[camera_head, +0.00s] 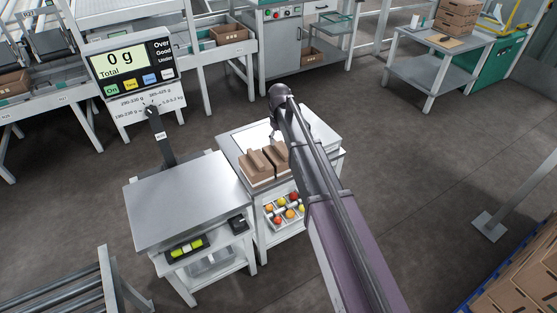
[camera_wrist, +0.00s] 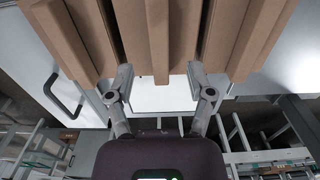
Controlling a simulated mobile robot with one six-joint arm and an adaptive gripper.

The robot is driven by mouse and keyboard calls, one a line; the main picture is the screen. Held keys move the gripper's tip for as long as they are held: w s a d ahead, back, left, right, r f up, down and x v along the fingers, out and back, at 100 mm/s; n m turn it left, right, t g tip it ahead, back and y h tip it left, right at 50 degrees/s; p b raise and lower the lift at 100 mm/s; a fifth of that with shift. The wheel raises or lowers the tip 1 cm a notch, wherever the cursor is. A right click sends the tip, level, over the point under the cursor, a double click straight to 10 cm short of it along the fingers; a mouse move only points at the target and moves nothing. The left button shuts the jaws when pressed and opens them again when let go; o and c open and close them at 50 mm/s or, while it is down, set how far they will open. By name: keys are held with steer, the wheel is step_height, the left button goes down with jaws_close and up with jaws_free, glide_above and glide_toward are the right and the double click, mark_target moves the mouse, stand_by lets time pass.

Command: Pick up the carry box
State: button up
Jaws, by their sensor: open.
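In the wrist view the brown cardboard of the box (camera_wrist: 155,40) fills the top, with several long panels and a narrow middle piece. My gripper (camera_wrist: 158,80) is open and empty, its two fingers spread to either side of that middle piece's near end. I cannot tell whether the fingers touch the cardboard. The head view does not show the fingers.
A steel-topped scale table (camera_head: 187,200) stands left of the box, its display (camera_head: 131,68) reading 0 g. A tray of tomatoes (camera_head: 284,209) sits below the box. Cardboard boxes (camera_head: 525,275) are stacked at lower right. The floor right of my arm is largely clear.

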mark_target(280, 148)
steer(key=shift+s+f+b, duration=0.1)
steer(key=shift+f+b, duration=2.4)
steer(key=shift+f, duration=0.1)
jaws_close()
